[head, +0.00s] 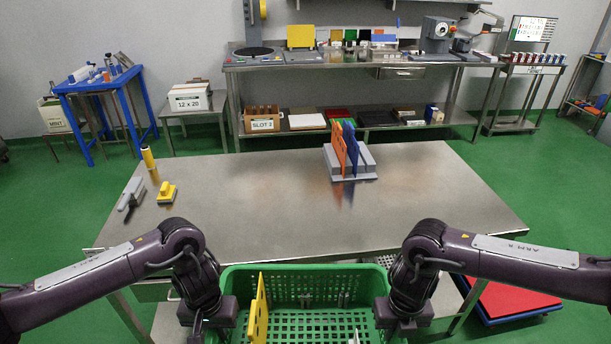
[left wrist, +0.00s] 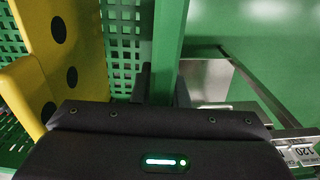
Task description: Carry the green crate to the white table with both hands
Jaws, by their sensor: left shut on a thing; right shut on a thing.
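The green crate (head: 345,271) is at the bottom of the head view, in front of the near edge of the steel table. My left gripper (head: 203,322) is at its left wall. In the left wrist view, my left gripper's fingers (left wrist: 163,88) sit on both sides of the crate's green wall (left wrist: 170,45). My right gripper (head: 398,326) is at the crate's right wall, its fingertips mostly hidden. A yellow board with dark holes (head: 258,312) stands inside the crate; it also shows in the left wrist view (left wrist: 62,40). I cannot make out a white table.
The steel table (head: 250,200) lies just ahead, with a grey rack (head: 368,160) of orange and blue boards, a yellow-handled tool (head: 167,192) and a grey tool (head: 131,190). A red-topped low platform (head: 510,300) is at the right on the green floor. A blue table (head: 100,85) stands far left.

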